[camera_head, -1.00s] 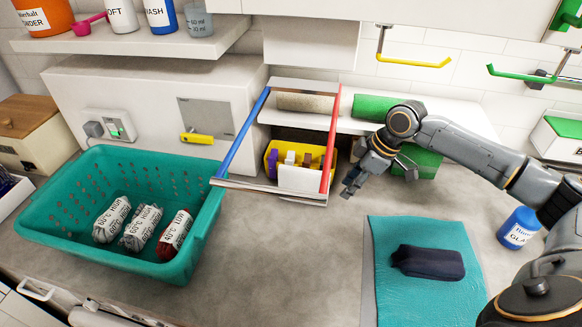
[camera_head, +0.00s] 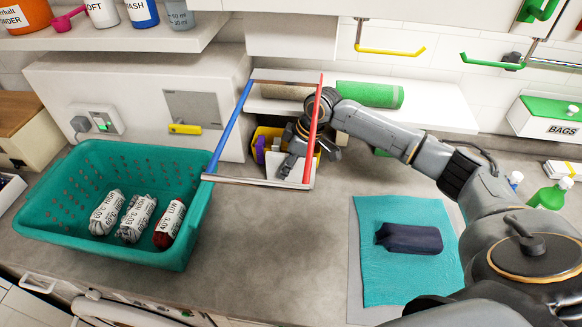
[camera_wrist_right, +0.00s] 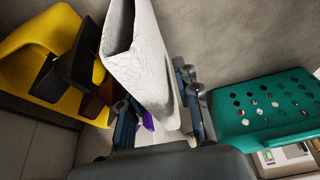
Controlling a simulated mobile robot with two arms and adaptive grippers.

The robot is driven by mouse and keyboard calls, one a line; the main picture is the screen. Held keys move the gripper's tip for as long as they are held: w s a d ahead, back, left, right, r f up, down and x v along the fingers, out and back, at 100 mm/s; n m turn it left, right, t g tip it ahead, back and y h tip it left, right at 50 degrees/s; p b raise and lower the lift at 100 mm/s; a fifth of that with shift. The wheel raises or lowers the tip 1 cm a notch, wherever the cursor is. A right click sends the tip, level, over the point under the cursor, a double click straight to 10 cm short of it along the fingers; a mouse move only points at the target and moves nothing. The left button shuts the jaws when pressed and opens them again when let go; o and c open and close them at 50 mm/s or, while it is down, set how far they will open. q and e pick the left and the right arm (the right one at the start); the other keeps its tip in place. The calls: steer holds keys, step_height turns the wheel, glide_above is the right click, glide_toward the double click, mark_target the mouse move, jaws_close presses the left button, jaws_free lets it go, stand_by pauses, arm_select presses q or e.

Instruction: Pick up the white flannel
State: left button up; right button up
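The white flannel (camera_wrist_right: 148,65) stands as a pale folded slab between the fingers of my right gripper (camera_wrist_right: 160,108) in the right wrist view. The fingers are spread on either side of it, and I see no clear grip. In the head view the flannel (camera_head: 298,170) is at the front of the yellow caddy (camera_head: 260,135), partly hidden by my right gripper (camera_head: 308,158). The gripper points down there, behind the red side bar. My left gripper is not in view.
A frame with a blue bar (camera_head: 229,125), red bar (camera_head: 314,125) and grey front bar (camera_head: 255,182) surrounds the caddy area. A teal basket (camera_head: 60,200) holding several rolled cloths stands left. A dark pouch (camera_head: 410,238) lies on a teal towel (camera_head: 385,285).

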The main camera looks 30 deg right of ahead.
steer(key=shift+x, duration=1.55)
steer(key=shift+r, duration=0.1)
steer(key=shift+c, duration=0.2)
steer(key=c, duration=0.6)
